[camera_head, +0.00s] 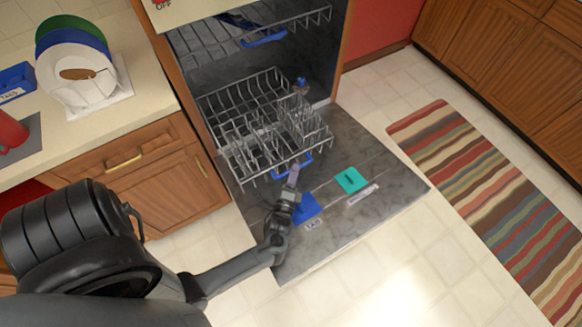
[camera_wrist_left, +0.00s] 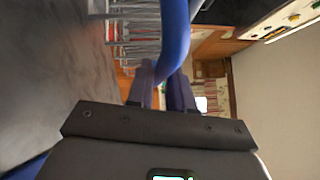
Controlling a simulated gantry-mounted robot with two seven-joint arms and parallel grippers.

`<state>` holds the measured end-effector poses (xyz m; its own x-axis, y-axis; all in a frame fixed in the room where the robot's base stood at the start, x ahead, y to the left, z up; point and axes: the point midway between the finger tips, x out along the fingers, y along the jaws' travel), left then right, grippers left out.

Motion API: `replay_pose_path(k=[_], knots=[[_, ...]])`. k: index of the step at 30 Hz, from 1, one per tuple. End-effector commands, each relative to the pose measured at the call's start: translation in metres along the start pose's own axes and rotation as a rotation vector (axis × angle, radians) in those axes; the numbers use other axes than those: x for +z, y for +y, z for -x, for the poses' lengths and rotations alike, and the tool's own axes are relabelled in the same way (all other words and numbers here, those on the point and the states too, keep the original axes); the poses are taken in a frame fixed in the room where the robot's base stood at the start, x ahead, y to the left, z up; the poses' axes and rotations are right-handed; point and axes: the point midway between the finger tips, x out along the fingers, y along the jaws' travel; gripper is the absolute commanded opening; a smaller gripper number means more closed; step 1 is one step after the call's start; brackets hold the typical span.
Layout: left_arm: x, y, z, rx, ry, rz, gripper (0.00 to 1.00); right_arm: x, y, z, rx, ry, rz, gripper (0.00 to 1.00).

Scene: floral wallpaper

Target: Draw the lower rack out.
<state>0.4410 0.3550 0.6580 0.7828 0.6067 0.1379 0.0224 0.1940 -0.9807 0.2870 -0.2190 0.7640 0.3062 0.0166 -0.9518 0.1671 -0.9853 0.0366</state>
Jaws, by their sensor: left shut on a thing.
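The dishwasher door (camera_head: 390,188) lies folded down flat. The lower rack (camera_head: 240,112), a grey wire basket, sits inside the dishwasher with its front part over the door. A blue handle (camera_head: 300,167) is on its front edge. My left gripper (camera_head: 293,176) reaches up from below and is shut on this blue handle. In the left wrist view the handle (camera_wrist_left: 173,40) runs between the two fingers (camera_wrist_left: 162,85), and the rack wires (camera_wrist_left: 132,28) show behind it. My right gripper is not in view.
The upper rack (camera_head: 285,25) with its own blue handle is above, inside the dishwasher. A blue pad (camera_head: 307,207) and a teal pad (camera_head: 351,180) lie on the open door. Plates (camera_head: 75,65) stand on the left counter. A striped rug (camera_head: 490,190) lies right on the floor.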

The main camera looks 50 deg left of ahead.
Motion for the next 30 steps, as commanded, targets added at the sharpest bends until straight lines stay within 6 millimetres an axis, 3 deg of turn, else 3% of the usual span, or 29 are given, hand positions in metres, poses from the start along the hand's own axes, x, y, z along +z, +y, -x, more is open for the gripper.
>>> replay_pose_path(k=[11, 12, 16, 30], knots=[[-0.0013, -0.0019, 0.0003, -0.004, -0.001, 0.001, 0.00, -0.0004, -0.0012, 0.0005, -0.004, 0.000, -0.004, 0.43], [-0.0012, -0.0019, 0.0003, -0.004, -0.001, 0.001, 0.24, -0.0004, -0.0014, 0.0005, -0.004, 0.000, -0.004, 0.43], [-0.0011, -0.0014, 0.0004, -0.003, -0.001, 0.001, 0.42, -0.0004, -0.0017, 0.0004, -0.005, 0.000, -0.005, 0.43], [0.0002, -0.0091, -0.0006, -0.001, 0.000, 0.000, 0.42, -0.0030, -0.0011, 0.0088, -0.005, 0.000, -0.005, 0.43]])
